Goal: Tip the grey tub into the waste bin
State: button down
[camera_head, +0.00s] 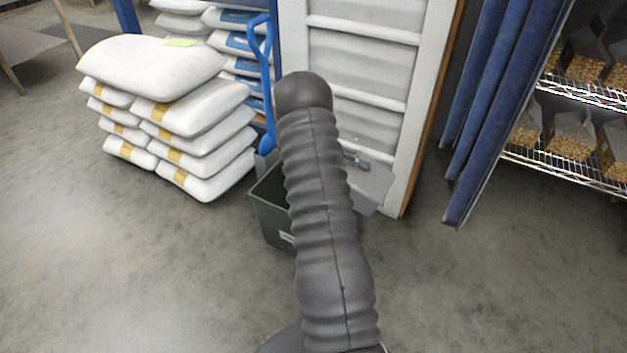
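A dark green, open-topped bin (268,212) stands on the floor in the middle, with a pale label low on its side. My grey ribbed arm crosses in front of it and hides its right part. A plain grey, flat-sided shape (372,188) shows just right of my arm, in front of the white door; I cannot tell whether it is the grey tub. A small metallic piece (356,159) sits at its upper edge, too small to identify. My gripper is hidden behind my arm, so its hold does not show.
Stacked white sacks (165,110) stand left of the bin, and a blue-handled tool (264,75) rises behind it. A white panelled door (365,75) is behind. Blue strips (505,105) and a wire rack (570,170) with grain-filled containers are at right. Floor at left and front right is clear.

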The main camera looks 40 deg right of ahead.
jog(key=w+f+g+h, duration=0.1)
jog(key=w+a+f+n+g+h, duration=0.1)
jog(key=shift+w, duration=0.35)
jog(key=shift+w+a+n+g, duration=0.15)
jog(key=shift+w+n+g, duration=0.15)
jog(key=shift+g, duration=0.2)
jog(key=shift+w+a+r+n+g+h, duration=0.15)
jog(key=shift+w+g+h, duration=0.1)
jog(key=shift+w+h, duration=0.15)
jog(key=shift+w+a+r+n+g+h, duration=0.1)
jog(key=shift+w+n+g+h, duration=0.1)
jog(key=shift+w+g+h, duration=0.15)
jog(key=shift+w+a+r+n+g+h, duration=0.1)
jog(key=shift+w+n+g+h, duration=0.15)
jog(key=shift+h, duration=0.2)
